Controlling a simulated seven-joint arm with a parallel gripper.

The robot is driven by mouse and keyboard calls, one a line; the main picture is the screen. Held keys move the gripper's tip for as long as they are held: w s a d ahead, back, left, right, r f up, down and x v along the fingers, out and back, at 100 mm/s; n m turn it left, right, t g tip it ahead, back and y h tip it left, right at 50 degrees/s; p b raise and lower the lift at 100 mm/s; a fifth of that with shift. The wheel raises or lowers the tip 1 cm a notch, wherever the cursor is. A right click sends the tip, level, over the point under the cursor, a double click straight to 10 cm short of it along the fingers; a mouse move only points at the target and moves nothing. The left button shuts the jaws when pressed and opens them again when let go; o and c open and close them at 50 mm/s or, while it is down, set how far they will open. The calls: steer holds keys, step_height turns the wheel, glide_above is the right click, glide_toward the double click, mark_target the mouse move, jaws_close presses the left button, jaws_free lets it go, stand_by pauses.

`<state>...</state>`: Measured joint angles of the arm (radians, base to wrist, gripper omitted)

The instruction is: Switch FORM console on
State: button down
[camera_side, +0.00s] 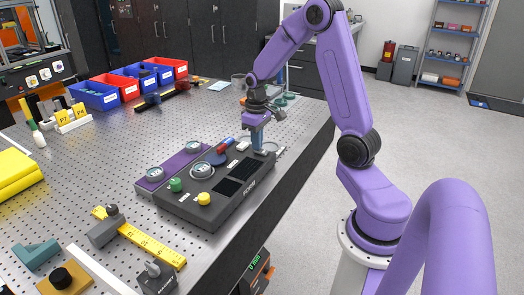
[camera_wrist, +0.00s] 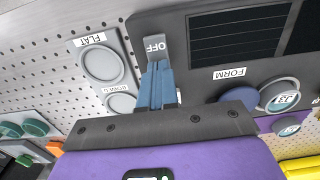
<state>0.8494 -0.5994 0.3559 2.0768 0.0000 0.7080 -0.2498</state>
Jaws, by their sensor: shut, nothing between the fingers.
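The FORM console (camera_side: 213,212) is a dark grey panel on the perforated table in the side view, with black screens, a green knob (camera_side: 175,184) and a yellow knob (camera_side: 203,198). Its FORM label (camera_wrist: 229,74) shows in the wrist view. A grey switch piece marked OFF (camera_wrist: 156,46) is at the console's edge there. My gripper (camera_side: 260,152) is shut and empty, pointing down at the console's far right end. In the wrist view its blue fingertips (camera_wrist: 157,66) are right at the OFF piece and partly cover it. I cannot tell whether they touch.
A purple panel with dials (camera_side: 188,158) lies beside the console. Red and blue bins (camera_side: 95,97) stand at the back left. A yellow ruler (camera_side: 145,240) lies in front. A round part labelled FLAT (camera_wrist: 101,63) is beside the console in the wrist view.

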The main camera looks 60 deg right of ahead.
steer(key=shift+r, duration=3.45)
steer(key=shift+a, duration=0.1)
steer(key=s+a+r+n, duration=0.1)
steer(key=s+a+n, duration=0.2)
steer(key=a, duration=0.5)
steer(key=s+a+n, duration=0.2)
steer(key=s+a, duration=0.2)
steer(key=a, duration=0.4)
steer(key=s+a+n, duration=0.3)
steer(key=s, duration=0.5)
steer(key=s+a+n, duration=0.4)
steer(key=s, duration=0.4)
steer(key=shift+s+f+n, duration=0.3)
steer(key=shift+s, duration=0.05)
